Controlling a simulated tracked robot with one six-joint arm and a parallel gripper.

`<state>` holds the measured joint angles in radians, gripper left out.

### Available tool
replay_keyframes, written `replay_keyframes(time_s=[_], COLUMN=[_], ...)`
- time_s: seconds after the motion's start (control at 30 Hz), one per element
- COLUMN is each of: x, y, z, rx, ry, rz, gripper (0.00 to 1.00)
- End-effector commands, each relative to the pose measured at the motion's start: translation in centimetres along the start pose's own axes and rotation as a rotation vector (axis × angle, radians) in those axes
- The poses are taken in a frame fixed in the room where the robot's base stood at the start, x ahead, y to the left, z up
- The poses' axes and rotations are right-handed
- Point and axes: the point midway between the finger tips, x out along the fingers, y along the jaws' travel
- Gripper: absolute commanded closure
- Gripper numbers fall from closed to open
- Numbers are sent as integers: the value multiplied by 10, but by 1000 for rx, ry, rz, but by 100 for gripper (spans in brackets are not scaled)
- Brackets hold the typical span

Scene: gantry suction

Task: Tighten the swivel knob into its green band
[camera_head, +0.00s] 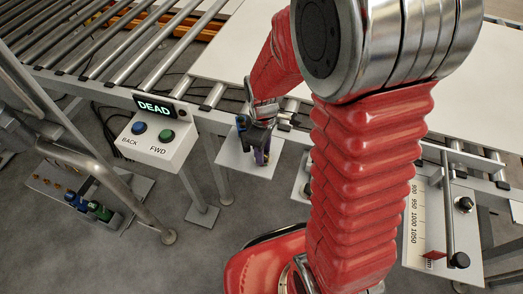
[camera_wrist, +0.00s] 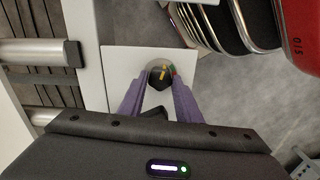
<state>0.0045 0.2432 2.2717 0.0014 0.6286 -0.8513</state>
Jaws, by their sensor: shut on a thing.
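The swivel knob (camera_wrist: 158,79) is round and black with a yellow pointer mark. It sits on a white plate (camera_wrist: 117,68) in the wrist view. A small piece of green and red band (camera_wrist: 172,70) shows at the knob's upper right; the rest of the band is hidden. My gripper (camera_wrist: 159,86) has purple fingers on either side of the knob and is shut on it. In the head view my gripper (camera_head: 262,155) reaches down to the white plate (camera_head: 232,160), and the knob is hidden there. I cannot tell where the pointer stands against the green.
A control box (camera_head: 158,140) with a DEAD display, a blue BACK button and a green FWD button hangs left of my gripper. The roller conveyor (camera_head: 120,50) runs behind. A scale panel (camera_head: 420,225) with a red marker is at right. Grey floor lies below.

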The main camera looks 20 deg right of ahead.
Motion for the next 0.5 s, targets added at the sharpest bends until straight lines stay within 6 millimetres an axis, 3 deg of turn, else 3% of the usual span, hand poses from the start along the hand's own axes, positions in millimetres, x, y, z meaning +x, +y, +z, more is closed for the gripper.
replay_keyframes(time_s=[0.27,0.5], x=[-1,-1], y=[2,3], z=[0,0], rx=[19,150], ry=[2,2], rz=[5,6], gripper=[92,92])
